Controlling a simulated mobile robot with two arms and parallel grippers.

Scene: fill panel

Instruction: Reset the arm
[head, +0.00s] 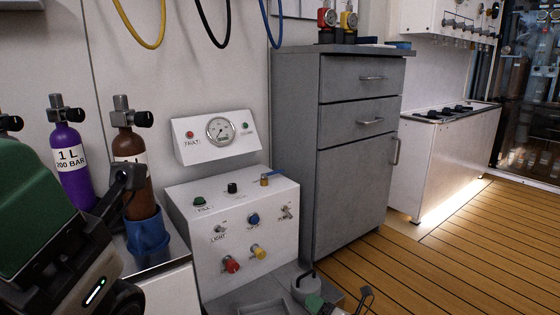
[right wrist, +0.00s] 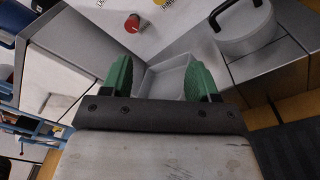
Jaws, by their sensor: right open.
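My right gripper (head: 335,306) shows only in part at the bottom edge of the head view, in front of the panel's foot. In the right wrist view its two green fingers (right wrist: 160,80) stand apart with nothing between them, over a grey recessed tray (right wrist: 165,66). Parts of my left arm, green and black, fill the lower left of the head view, in front of the bottles.
The white fill panel (head: 240,220) carries knobs and a gauge (head: 220,130). A round grey lid (head: 306,288) with a black handle is close to my right gripper. A purple bottle (head: 70,160) and a brown bottle (head: 140,206) stand left. A grey cabinet (head: 350,180) stands behind; wooden floor is clear right.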

